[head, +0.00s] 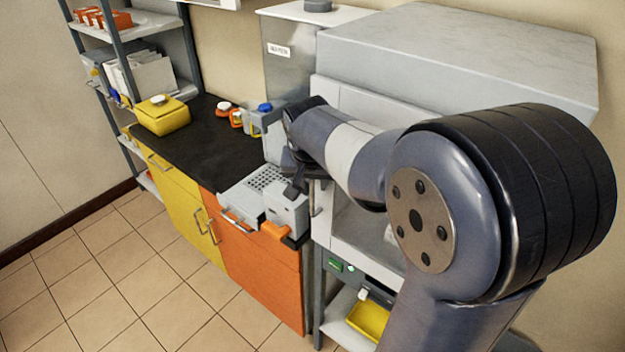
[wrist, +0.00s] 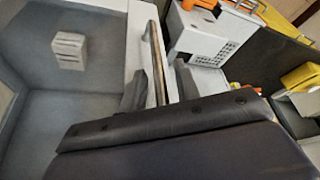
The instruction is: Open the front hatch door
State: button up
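The front hatch door (head: 350,225) is on the pale grey box-shaped unit at the right in the head view, partly hidden by my arm. In the wrist view its white frame edge (wrist: 137,40) borders a grey-blue window area, with a small white slotted block (wrist: 68,50) behind it. The metal bar handle (wrist: 156,62) runs along that edge; its lower part shows in the head view (head: 316,200). My gripper (wrist: 160,88) has one finger on each side of the handle, with a gap seeming to show on both sides. It looks open around the bar.
A small grey device with an orange part (head: 277,231) stands on the counter's near end, close left of my gripper. The black countertop (head: 195,145) carries a yellow box (head: 160,115). Tiled floor (head: 110,270) is clear at the left. A yellow tray (head: 368,320) sits below the unit.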

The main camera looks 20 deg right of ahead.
grip_shut()
dwell(0.4)
